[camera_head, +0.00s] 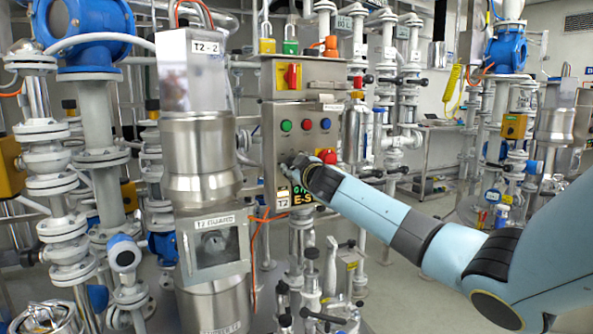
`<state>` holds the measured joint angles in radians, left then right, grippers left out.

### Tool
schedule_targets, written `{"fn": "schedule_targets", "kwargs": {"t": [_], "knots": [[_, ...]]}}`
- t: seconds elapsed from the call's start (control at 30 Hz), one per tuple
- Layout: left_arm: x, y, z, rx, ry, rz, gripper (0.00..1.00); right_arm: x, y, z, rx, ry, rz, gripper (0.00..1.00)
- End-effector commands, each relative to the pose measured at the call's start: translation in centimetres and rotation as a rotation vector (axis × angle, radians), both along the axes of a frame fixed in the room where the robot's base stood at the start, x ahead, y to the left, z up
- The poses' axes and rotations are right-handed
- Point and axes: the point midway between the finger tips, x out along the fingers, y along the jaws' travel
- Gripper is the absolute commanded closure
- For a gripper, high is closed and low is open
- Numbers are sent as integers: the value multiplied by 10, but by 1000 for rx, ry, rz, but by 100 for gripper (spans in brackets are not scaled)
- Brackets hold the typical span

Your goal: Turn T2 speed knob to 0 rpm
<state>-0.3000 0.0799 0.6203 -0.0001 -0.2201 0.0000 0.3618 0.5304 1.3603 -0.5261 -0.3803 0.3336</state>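The T2 control box (268,140) is a steel panel in the middle of the view, with a "T2" label (284,202) at its lower left. My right arm reaches in from the right, and my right gripper (291,160) is at the lower left of the panel's face. The speed knob cannot be made out; the gripper covers that part of the panel. Whether the fingers are open or closed on something is too small to tell. A lit display (302,196) below is partly covered by my arm; "E-S" can be read on it. My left gripper is not in view.
Green (286,126), red (307,124) and blue (326,123) buttons sit above the gripper. A red switch on yellow (292,76) is at the top, and a red button on yellow (327,156) is close beside my wrist. The steel T2 vessel (199,150) stands left.

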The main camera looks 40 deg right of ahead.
Motion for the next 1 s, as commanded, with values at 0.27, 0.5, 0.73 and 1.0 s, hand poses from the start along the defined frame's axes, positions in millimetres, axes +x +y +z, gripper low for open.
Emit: {"fn": "schedule_targets", "kwargs": {"t": [0.27,0.5,0.73,1.0], "knots": [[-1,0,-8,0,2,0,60,-1,0,-6,-179,64,0,94],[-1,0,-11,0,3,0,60,-1,0,-6,-268,92,1,94],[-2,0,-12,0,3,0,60,-1,0,-5,-300,102,1,94],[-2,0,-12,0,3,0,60,-1,0,-5,-303,103,1,94]]}}
